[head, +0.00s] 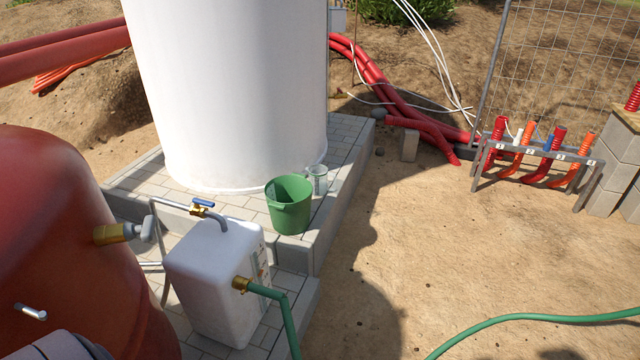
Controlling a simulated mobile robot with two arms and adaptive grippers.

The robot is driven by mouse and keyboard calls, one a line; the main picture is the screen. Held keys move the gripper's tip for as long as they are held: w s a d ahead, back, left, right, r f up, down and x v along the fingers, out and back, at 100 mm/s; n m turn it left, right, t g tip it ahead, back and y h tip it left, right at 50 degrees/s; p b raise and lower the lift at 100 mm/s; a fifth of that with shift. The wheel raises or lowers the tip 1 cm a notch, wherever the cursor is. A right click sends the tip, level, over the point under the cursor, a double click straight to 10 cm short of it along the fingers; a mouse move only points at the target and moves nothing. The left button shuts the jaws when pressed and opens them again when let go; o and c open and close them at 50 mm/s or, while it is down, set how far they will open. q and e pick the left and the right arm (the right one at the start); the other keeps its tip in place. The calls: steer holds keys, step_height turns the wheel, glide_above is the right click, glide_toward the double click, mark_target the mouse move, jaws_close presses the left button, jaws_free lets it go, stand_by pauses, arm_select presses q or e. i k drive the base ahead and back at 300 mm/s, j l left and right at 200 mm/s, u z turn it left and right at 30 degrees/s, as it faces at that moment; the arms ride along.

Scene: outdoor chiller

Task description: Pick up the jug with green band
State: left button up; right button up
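A small clear jug (319,181) stands upright on the paved plinth, just right of and behind a green bucket (290,205). The bucket hides part of its left side. It is small in the head view, and I cannot clearly make out a green band on it. Neither of my grippers is in view.
A tall white tank (230,90) stands behind the jug on the paved plinth (345,200). A white box tank (212,285) with a blue-handled valve and a green hose is in front. A red tank (60,240) fills the left. A pipe rack (540,160) stands right. Sandy ground between is mostly clear.

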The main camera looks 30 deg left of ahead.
mark_target(323, 181)
steer(key=i+j+u, duration=0.1)
steer(key=i+u, duration=0.2)
steer(key=i, duration=0.55)
steer(key=i+u, duration=0.3)
steer(key=i, duration=0.6)
